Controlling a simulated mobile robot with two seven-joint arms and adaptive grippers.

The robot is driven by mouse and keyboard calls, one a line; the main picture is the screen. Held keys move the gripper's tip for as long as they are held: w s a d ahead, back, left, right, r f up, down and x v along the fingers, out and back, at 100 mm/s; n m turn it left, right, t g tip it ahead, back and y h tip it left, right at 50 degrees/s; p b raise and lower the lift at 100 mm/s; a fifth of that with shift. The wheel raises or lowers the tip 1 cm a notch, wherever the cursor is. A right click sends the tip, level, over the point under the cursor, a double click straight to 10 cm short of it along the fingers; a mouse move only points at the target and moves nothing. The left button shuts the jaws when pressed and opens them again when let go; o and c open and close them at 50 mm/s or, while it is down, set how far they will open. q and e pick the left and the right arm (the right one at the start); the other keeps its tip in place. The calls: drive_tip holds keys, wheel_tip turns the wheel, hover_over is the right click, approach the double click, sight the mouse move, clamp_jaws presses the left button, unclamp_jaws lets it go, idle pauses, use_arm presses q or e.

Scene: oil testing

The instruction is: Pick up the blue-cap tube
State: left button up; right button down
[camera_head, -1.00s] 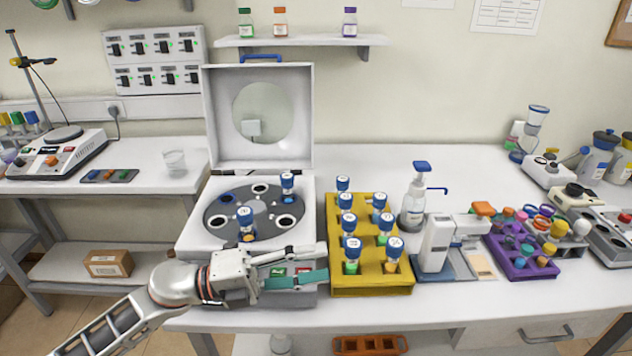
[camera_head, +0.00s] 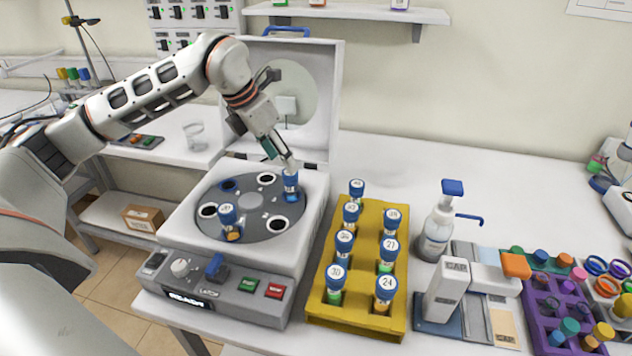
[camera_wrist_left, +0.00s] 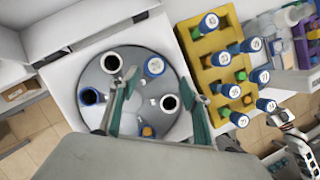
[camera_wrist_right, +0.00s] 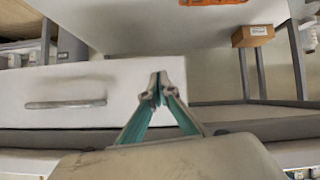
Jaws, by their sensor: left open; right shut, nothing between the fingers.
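Two blue-cap tubes stand in the centrifuge's round rotor (camera_head: 208,190). One tube (camera_head: 291,185) is at the back right and the other tube (camera_head: 228,218), with an orange lower part, is at the front. My left gripper (camera_head: 288,160) points down just above the back-right tube. In the left wrist view my left gripper (camera_wrist_left: 158,82) is open, and that tube's cap (camera_wrist_left: 154,66) shows between its spread fingers. I cannot tell whether they touch it. My right gripper (camera_wrist_right: 158,84) is shut and empty, facing a white drawer front.
The centrifuge's lid (camera_head: 325,100) stands open behind the rotor. A yellow rack (camera_head: 320,308) with several blue-cap tubes stands to the right. Beyond are a pump bottle (camera_head: 437,232), a white instrument (camera_head: 447,290) and a purple rack (camera_head: 535,318).

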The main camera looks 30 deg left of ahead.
sight(291, 191)
use_arm(q)
drive_tip(key=shift+w+a+f, duration=0.2)
drive_tip(key=shift+w+f, duration=0.05)
drive_tip(key=shift+f, duration=0.2)
drive_tip(key=shift+w+a+f, duration=0.15)
drive_tip(key=shift+w+f, duration=0.1)
drive_tip(key=shift+f, duration=0.15)
drive_tip(key=shift+p+x, duration=0.6)
drive_tip(key=shift+x, duration=2.1)
drive_tip(key=shift+w+d+r, duration=0.1)
drive_tip(key=shift+d+r, duration=0.05)
clamp_jaws()
